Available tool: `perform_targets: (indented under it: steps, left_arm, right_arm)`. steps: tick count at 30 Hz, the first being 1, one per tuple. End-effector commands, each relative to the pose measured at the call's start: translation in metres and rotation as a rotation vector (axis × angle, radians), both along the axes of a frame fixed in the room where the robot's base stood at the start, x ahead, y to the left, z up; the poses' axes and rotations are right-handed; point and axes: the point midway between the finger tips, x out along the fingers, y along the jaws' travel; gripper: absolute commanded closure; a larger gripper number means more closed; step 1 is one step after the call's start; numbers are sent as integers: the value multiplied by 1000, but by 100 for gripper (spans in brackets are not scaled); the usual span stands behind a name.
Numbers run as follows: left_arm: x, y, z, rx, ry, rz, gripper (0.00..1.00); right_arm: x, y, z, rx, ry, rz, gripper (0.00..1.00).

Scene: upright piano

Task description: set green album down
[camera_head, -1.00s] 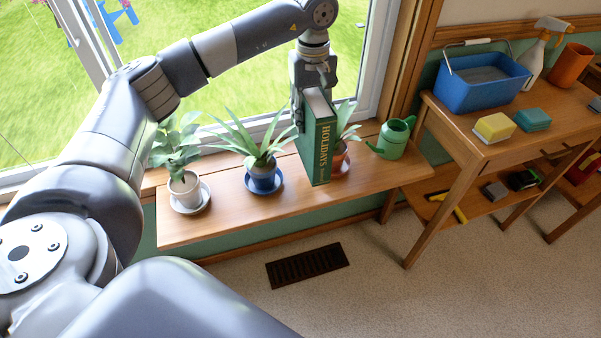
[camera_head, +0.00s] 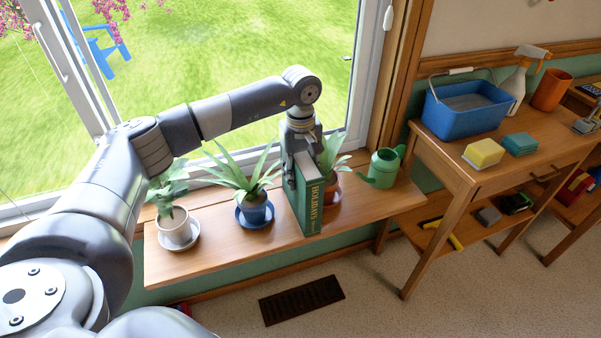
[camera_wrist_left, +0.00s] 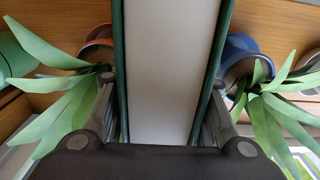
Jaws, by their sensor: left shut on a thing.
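The green album (camera_head: 311,207), with "HOLIDAYS" in gold on its spine, stands upright on the wooden window shelf (camera_head: 215,255), between the blue pot and the terracotta pot. Its lower edge appears at the shelf surface; I cannot tell for certain whether it touches. My left gripper (camera_head: 303,178) is shut on its upper part from above. In the left wrist view the album's pale page block (camera_wrist_left: 172,70) and green covers lie between the two fingers (camera_wrist_left: 163,120). My right gripper is not in view.
A blue pot plant (camera_head: 256,212) stands left of the album, a terracotta pot plant (camera_head: 331,188) just right and behind. A white pot plant (camera_head: 178,228) is further left, a green watering can (camera_head: 385,166) further right. A side table (camera_head: 480,180) holds a blue bucket (camera_head: 466,116) and sponges.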

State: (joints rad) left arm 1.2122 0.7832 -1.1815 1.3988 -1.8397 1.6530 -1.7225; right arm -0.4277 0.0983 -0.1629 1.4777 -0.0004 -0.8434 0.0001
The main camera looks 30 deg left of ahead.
Motion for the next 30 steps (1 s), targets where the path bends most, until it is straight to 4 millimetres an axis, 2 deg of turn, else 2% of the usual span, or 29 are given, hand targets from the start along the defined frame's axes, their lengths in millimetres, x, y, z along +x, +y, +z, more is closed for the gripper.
perform_targets:
  steps: [8,9,12,24,26,30]
  left_arm:
    - [1,0,1,-1,-4,0,100]
    - [0,0,-2,1,-1,0,61]
    - [0,0,-1,1,-1,0,43]
    - [0,0,1,0,-1,0,43]
    - [1,0,8,0,-4,0,43]
    - [2,0,36,0,-6,0,43]
  right_arm:
    - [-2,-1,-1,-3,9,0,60]
    - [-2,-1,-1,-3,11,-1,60]
    - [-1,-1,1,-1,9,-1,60]
    - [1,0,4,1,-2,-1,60]
    - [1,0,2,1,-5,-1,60]
    - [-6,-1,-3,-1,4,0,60]
